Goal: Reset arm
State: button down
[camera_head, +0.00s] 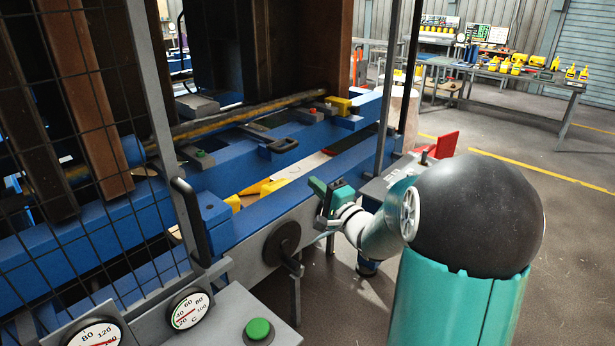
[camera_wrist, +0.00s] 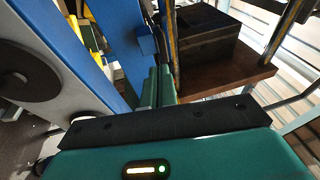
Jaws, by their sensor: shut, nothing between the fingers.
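My gripper (camera_head: 322,192), green and dark, is at the end of my arm beside the blue machine (camera_head: 270,207), above its grey side panel. It looks shut and holds nothing. In the wrist view the green fingers (camera_wrist: 158,88) are close together, next to a blue beam of the machine. No jerry can is clearly seen in either view.
A round black handwheel (camera_head: 282,243) is on the panel below my gripper. Gauges (camera_head: 190,309) and a green button (camera_head: 258,329) are at the front. A wire mesh guard stands at the left. A bench (camera_head: 500,74) with yellow tools stands far back. The right floor is open.

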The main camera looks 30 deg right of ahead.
jog(key=shift+s, duration=0.6)
jog(key=s+a+r+n+g+h, duration=0.3)
jog(key=s+a+n+g+h, duration=0.1)
jog(key=a+n+g+h, duration=0.25)
jog(key=s+a+f+n+g+y, duration=0.2)
jog(key=s+a+n+g, duration=0.2)
jog(key=s+a, duration=0.3)
jog(key=s+a+f+n+g+y, duration=0.2)
jog(key=s+a+n, duration=0.4)
jog(key=s, duration=0.8)
jog(key=shift+s+a+f+g, duration=0.15)
jog(key=shift+s+a+g, duration=0.25)
jog(key=shift+a+g, duration=0.4)
jog(key=shift+d, duration=0.1)
